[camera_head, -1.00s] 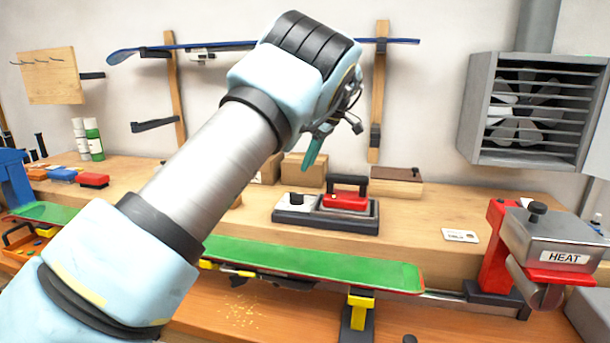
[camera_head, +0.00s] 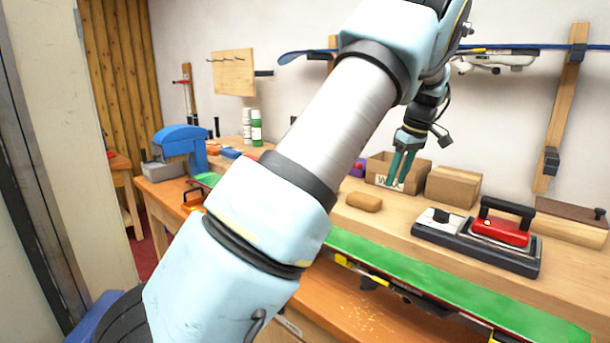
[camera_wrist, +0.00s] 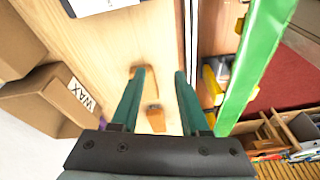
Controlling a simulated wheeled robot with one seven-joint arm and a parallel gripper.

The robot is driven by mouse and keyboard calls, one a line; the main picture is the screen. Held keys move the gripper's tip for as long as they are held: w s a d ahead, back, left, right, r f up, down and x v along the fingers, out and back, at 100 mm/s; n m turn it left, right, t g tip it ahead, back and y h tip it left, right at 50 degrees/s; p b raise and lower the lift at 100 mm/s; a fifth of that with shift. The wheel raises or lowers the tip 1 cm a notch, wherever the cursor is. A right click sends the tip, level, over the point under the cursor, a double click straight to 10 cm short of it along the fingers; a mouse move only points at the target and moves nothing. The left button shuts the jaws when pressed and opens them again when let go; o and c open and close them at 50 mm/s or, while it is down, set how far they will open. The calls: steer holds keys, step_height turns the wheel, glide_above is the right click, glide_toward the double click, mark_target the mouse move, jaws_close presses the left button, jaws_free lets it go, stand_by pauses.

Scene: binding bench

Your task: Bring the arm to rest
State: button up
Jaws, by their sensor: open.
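My arm crosses the head view from the lower left to the upper right, bent at the top. My gripper (camera_head: 397,182) hangs fingers-down, and in the picture its teal fingers overlap the front of the open WAX box (camera_head: 412,173). In the wrist view its two fingers (camera_wrist: 158,72) stand apart with nothing held between them. The wooden bench top shows beyond and between them.
A tan block (camera_head: 364,201) and a closed cardboard box (camera_head: 453,187) are on the bench. A green board (camera_head: 450,284) runs along the front. A blue machine (camera_head: 182,145) stands left.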

steer(key=s+a+f+m, duration=0.1)
steer(key=a, duration=0.5)
steer(key=s+a+f+h, duration=0.1)
steer(key=s+a, duration=0.1)
steer(key=a, duration=0.4)
steer(key=s+a+f+m+g, duration=0.1)
steer(key=a, duration=0.5)
steer(key=shift+s+a+m+h, duration=0.3)
steer(key=shift+s+a, duration=0.05)
steer(key=shift+a, duration=0.05)
steer(key=s+a+f+m, duration=0.2)
steer(key=s+a, duration=0.4)
steer(key=s, duration=0.2)
steer(key=s+a+f+m, duration=0.2)
steer(key=s+a+m, duration=0.1)
steer(key=s+a, duration=0.4)
steer(key=shift+s+t+h, duration=0.3)
steer(key=shift+s, duration=0.95)
